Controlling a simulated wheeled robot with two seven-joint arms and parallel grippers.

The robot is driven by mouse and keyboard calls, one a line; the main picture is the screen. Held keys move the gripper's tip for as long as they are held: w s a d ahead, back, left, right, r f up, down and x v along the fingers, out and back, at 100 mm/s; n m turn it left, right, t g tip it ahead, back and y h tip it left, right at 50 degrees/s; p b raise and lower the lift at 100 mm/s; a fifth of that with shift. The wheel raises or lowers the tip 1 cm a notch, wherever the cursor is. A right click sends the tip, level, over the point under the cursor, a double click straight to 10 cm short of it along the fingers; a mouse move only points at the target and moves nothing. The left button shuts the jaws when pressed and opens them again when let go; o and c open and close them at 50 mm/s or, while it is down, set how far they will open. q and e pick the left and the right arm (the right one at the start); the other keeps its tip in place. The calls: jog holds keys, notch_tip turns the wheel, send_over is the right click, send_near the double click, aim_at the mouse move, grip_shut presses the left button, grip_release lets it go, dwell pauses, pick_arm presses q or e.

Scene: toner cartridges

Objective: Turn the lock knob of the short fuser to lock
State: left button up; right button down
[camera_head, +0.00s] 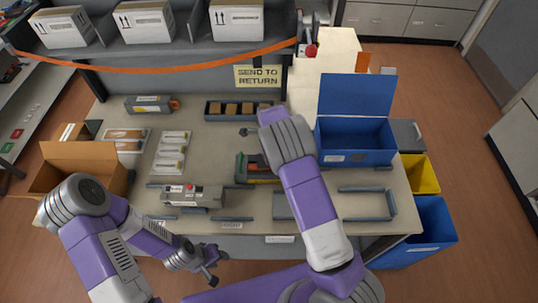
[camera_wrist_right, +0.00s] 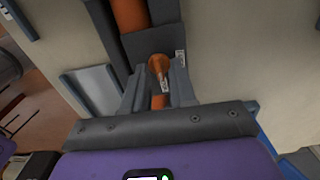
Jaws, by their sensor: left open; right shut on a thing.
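In the right wrist view, a dark grey fuser (camera_wrist_right: 150,42) with an orange roller lies under my right gripper (camera_wrist_right: 158,88). Its orange lock knob (camera_wrist_right: 158,64) is between the fingers, which are shut on it. I cannot tell the knob's exact angle. In the head view, my right forearm covers the right gripper and the knob. A dark unit with orange and yellow parts (camera_head: 246,168) shows partly beside that forearm; I cannot tell if it is this fuser. My left gripper (camera_head: 211,269) is open and empty, low in front of the table's front edge.
A grey unit with a red knob (camera_head: 196,195) lies at the table front, and one with an orange end (camera_head: 150,104) at the back. A blue open box (camera_head: 355,142) stands at right, a cardboard box (camera_head: 82,153) at left. Yellow (camera_head: 423,174) and blue (camera_head: 432,229) bins flank the table.

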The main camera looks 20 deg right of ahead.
jog(key=c, duration=0.9)
grip_release()
jog(key=shift+c, duration=0.2)
jog(key=shift+r, duration=0.1)
notch_tip(320, 180, up, 8)
jog(key=shift+f, duration=0.25)
